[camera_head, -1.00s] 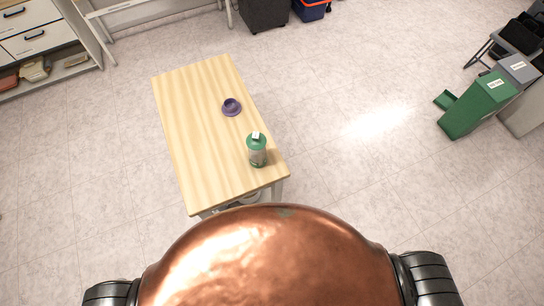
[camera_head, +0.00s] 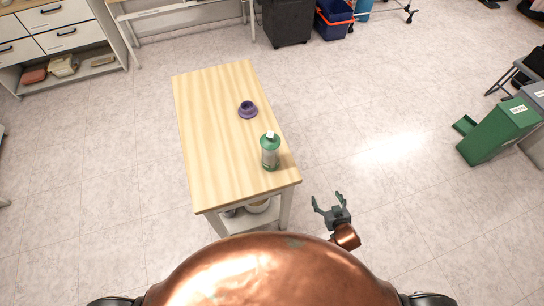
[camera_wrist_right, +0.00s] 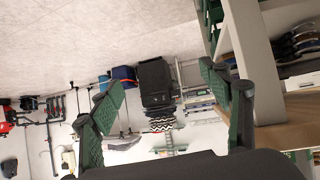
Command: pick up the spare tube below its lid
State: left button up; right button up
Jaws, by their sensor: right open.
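The spare tube (camera_head: 270,153) stands upright on the right edge of the wooden table (camera_head: 220,130), near the front. My right gripper (camera_head: 327,202) is open and empty, beyond the table's right side and in front of the tube, apart from both. In the right wrist view, the open green-padded fingers (camera_wrist_right: 168,95) have nothing between them. My left gripper is out of view.
A purple round piece (camera_head: 247,110) sits on the table behind the tube. The floor right of the table is clear.

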aim_at(276, 161)
jog(key=w+a+r+t+y+b, duration=0.1)
jog(key=w+a+r+t, duration=0.1)
jog(key=r, duration=0.5)
jog(key=w+a+r+t, duration=0.1)
jog(key=w+a+r, duration=0.1)
jog(key=r, duration=0.6)
jog(key=a+r+n+y, duration=0.1)
jog(key=a+y, duration=0.1)
jog(key=a, duration=0.3)
jog(key=a+r+n+y, duration=0.1)
jog(key=a+n+y, duration=0.1)
jog(key=a, duration=0.3)
jog(key=w+a+n+y, duration=0.1)
jog(key=a+n+y, duration=0.1)
jog(key=a+y, duration=0.2)
jog(key=shift+w+a+r, duration=0.1)
jog(key=shift+a+r, duration=0.3)
jog(key=shift+a, duration=0.3)
jog(key=x, duration=0.5)
jog(key=b+x, duration=0.1)
jog(key=x, duration=0.1)
jog(key=shift+a+r, duration=0.2)
jog(key=shift+r, duration=0.1)
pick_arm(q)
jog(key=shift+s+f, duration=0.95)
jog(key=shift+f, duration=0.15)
pick_arm(e)
jog(key=shift+c, duration=0.4)
